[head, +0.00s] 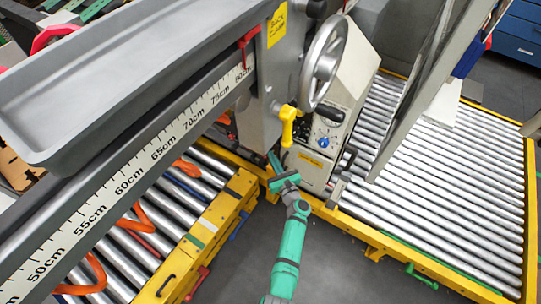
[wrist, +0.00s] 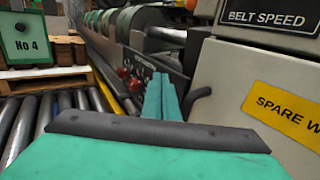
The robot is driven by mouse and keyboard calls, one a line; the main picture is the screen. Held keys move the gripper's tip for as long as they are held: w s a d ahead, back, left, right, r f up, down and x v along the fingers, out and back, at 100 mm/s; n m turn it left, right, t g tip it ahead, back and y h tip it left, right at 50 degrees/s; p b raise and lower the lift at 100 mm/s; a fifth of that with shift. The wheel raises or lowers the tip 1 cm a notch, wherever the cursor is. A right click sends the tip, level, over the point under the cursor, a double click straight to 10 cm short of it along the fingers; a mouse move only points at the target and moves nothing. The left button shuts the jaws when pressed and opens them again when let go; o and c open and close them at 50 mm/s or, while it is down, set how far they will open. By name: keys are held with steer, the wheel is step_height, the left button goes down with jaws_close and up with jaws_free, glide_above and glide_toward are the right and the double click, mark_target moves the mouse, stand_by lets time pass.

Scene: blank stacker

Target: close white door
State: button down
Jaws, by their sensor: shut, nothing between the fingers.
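The white door (wrist: 262,112) is the pale panel with the yellow "SPARE W" label at the right of the wrist view. In the head view it appears to be the low pale front (head: 308,172) with a yellow label, on the machine at the middle. I cannot tell how far it stands open. A dark curved piece, perhaps its handle, is at its left edge in the wrist view. My gripper (head: 274,160) is shut and empty, just left of the door. In the wrist view its green fingers (wrist: 160,97) point past the panel's left edge, with no clear contact.
The machine housing carries a handwheel (head: 324,60), a yellow handle (head: 288,125) and a blue knob (head: 323,142). A long ruler beam (head: 125,178) crosses the left. Roller conveyors (head: 450,170) lie right and left. Grey floor (head: 335,265) is free between them.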

steer(key=s+a, duration=0.5)
steer(key=s, duration=0.5)
steer(key=shift+a+f, duration=0.25)
steer(key=shift+a, duration=0.1)
steer(key=s+d+f+n+g+h, duration=0.15)
steer(key=s+f+n, duration=0.25)
steer(key=s, duration=0.4)
steer(key=s+d+f+n+g+h, duration=0.1)
steer(key=s+d+f+n+h, duration=0.2)
steer(key=s, duration=0.4)
steer(key=s+d+r+n+h, duration=0.2)
steer(key=s+d+n, duration=0.2)
steer(key=s+n, duration=0.55)
steer(key=s+d+r+n+t+h, duration=0.1)
steer(key=s+r+n, duration=0.6)
steer(key=r, duration=0.5)
steer(key=s+d+r+n+t+h, duration=0.1)
steer(key=s+r+n, duration=0.6)
steer(key=s+r, duration=0.4)
steer(key=shift+r, duration=0.8)
steer(key=shift+s, duration=0.1)
